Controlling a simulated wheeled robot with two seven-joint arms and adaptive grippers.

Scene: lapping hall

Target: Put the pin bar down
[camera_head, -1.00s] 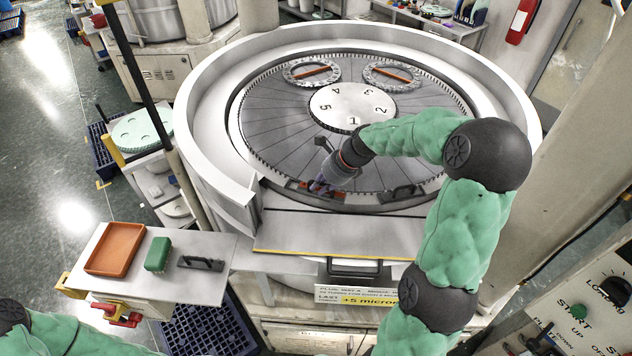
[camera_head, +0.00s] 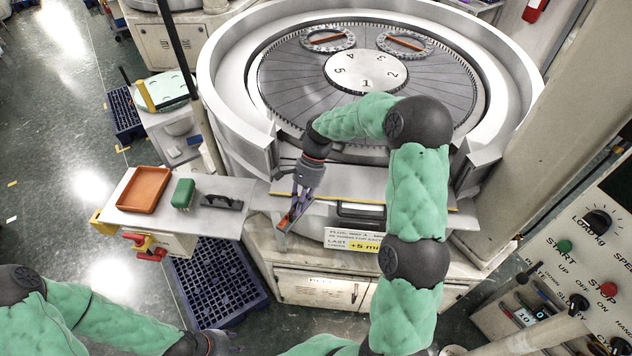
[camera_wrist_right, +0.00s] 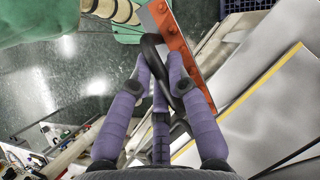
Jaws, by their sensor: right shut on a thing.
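The pin bar is a grey bar with an orange studded strip and a black handle. In the head view the pin bar (camera_head: 293,215) hangs tilted in my right gripper (camera_head: 298,203), in front of the machine's front ledge. In the right wrist view my right gripper (camera_wrist_right: 160,70) has its purple fingers closed around the black handle, and the orange strip of the pin bar (camera_wrist_right: 178,45) runs beside the fingertips. My left gripper (camera_head: 225,343) shows only partly at the bottom edge of the head view; its fingers are too small to judge.
A side shelf (camera_head: 140,219) carries an orange tray (camera_head: 144,189), a green brush-like block (camera_head: 183,194) and a black handled piece (camera_head: 221,202). The round lapping plate (camera_head: 290,85) lies behind my right arm. A purple crate (camera_head: 215,280) stands below.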

